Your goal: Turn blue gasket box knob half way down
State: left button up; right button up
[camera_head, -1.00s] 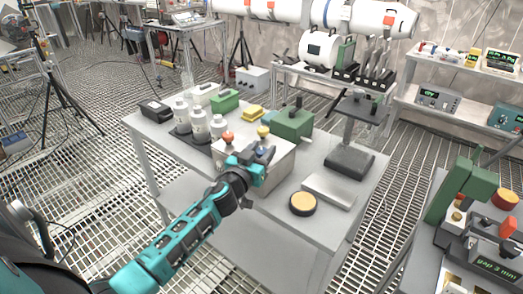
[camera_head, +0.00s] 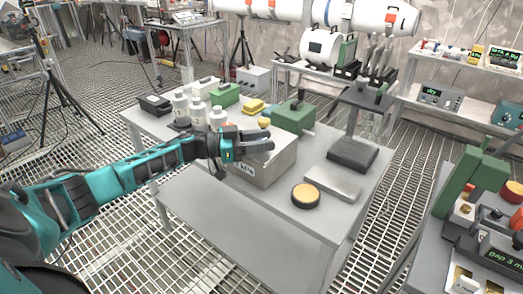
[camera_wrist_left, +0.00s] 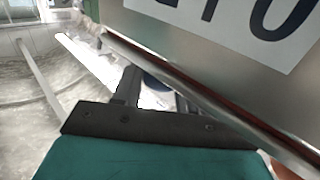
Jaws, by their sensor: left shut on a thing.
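The grey gasket box (camera_head: 272,172) stands on the table near its middle, with a white label on its front. In the wrist view the box (camera_wrist_left: 185,62) fills the upper right, its label cut off by the frame. My left gripper (camera_head: 262,141) is at the top of the box, its arm coming in low from the left. It is shut on the blue knob, which shows only as a small blue patch between the fingers in the wrist view (camera_wrist_left: 155,82). A yellow knob (camera_head: 263,123) stands behind the gripper. The knob's turn angle is hidden. My right gripper is out of view.
White bottles (camera_head: 198,110) stand close behind my left forearm. A green box (camera_head: 293,118) is behind the gasket box. A black-and-yellow round pad (camera_head: 305,195) and a flat grey plate (camera_head: 333,181) lie to the right. The table's front left edge is clear.

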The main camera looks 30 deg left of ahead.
pick_arm(q)
jog(key=shift+w+a+f+m+g+h+b, duration=0.1)
jog(key=shift+f+m+g+h+b, duration=0.15)
jog(key=shift+m+g+h+b, duration=0.5)
jog(key=shift+g+b, duration=0.25)
jog(key=shift+b, duration=0.3)
jog(key=shift+r+m+g+h+b, duration=0.15)
jog(key=shift+m+g+h+b, duration=0.1)
jog(key=shift+m+g+b, duration=0.15)
jog(key=shift+g, duration=0.3)
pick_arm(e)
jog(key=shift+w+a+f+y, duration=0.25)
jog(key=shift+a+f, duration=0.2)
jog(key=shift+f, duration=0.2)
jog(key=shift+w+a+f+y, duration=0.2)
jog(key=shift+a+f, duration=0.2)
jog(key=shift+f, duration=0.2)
pick_arm(q)
jog(key=shift+r, duration=0.1)
jog(key=o, duration=1)
jog(key=shift+c, duration=0.2)
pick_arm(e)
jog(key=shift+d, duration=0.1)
